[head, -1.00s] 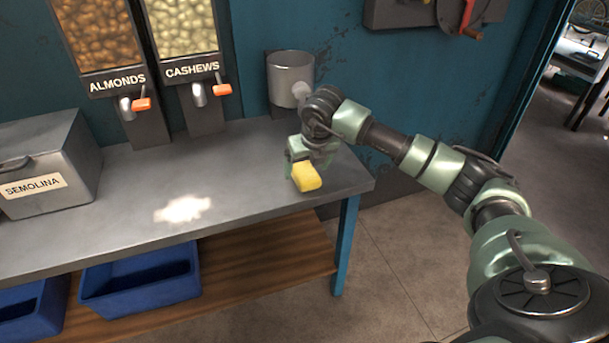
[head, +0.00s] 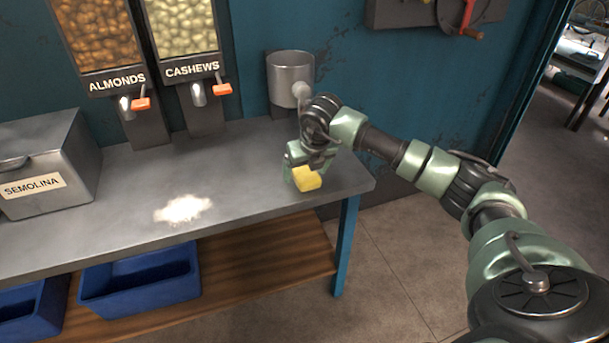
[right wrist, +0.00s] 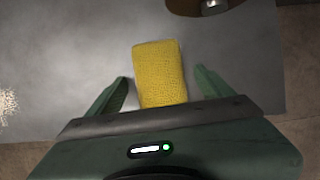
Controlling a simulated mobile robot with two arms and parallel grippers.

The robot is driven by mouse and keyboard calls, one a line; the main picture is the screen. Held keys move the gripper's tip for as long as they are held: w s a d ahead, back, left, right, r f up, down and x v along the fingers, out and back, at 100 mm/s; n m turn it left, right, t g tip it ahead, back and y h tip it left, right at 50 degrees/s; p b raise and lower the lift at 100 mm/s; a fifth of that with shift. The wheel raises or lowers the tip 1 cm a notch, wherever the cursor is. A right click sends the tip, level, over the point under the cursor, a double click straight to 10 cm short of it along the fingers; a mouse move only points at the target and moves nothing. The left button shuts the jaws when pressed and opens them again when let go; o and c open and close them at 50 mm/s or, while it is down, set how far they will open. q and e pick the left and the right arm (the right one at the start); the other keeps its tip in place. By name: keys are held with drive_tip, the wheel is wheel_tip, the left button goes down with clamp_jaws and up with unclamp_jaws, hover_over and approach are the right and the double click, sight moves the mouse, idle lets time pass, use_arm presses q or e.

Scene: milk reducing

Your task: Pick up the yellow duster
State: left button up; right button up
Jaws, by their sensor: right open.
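The yellow duster (head: 308,179) lies on the grey table near its right end. In the right wrist view the duster (right wrist: 159,72) is a textured yellow block between my two green fingers. My right gripper (head: 303,172) is over the duster. In the right wrist view my right gripper (right wrist: 162,88) is open, with a gap on each side of the duster. The near end of the duster is hidden by the gripper body. My left gripper is not in view.
The grey table (head: 120,190) has a white powder patch (head: 183,209) left of the duster. A semolina box (head: 45,165) stands at the left. Nut dispensers (head: 187,65) and a metal cup (head: 290,78) are on the wall behind. Blue bins (head: 142,281) sit below.

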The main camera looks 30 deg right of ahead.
drive_tip(key=shift+f, duration=0.1)
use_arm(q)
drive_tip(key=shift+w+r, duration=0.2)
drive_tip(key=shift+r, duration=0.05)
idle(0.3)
use_arm(e)
drive_tip(key=c, duration=1.4)
drive_tip(key=shift+c, duration=0.2)
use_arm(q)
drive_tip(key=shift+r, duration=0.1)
